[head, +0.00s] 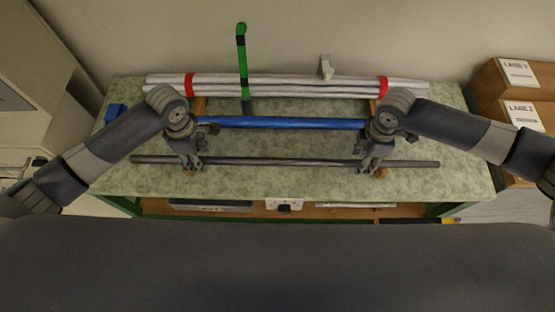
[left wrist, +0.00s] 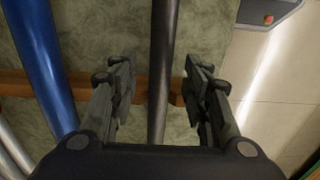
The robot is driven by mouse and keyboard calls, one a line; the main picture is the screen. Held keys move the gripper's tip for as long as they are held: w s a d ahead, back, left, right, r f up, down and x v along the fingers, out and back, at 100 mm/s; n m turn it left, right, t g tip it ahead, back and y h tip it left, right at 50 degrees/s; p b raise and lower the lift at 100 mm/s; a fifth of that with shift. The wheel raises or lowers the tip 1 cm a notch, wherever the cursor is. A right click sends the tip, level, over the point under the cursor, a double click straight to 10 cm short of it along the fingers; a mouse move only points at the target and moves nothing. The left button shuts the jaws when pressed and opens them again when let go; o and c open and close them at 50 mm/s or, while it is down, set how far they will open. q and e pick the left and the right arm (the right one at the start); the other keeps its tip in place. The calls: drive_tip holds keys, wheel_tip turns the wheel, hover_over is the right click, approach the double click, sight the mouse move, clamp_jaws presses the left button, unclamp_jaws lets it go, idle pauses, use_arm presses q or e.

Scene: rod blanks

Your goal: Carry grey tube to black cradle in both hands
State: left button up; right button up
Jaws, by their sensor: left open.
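The grey tube (head: 275,161) lies left to right along the front of the table, on wooden supports. My left gripper (head: 189,164) is over its left part. In the left wrist view the left gripper (left wrist: 158,78) is open, with the grey tube (left wrist: 160,60) between its fingers and a gap on both sides. My right gripper (head: 369,166) is at the tube's right part; whether its fingers are shut on the tube is too small to tell. I cannot make out a black cradle.
A blue tube (head: 280,122) lies just behind the grey one. Behind it are white tubes (head: 285,84) with red bands. A green post (head: 243,65) stands among them. The table (head: 270,182) has a narrow clear front strip.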

use_arm(q)
drive_tip(key=shift+f, duration=0.45)
use_arm(e)
drive_tip(key=shift+f, duration=0.45)
use_arm(q)
clamp_jaws()
use_arm(e)
clamp_jaws()
use_arm(q)
drive_tip(key=shift+r, duration=0.2)
use_arm(e)
drive_tip(key=shift+r, duration=0.2)
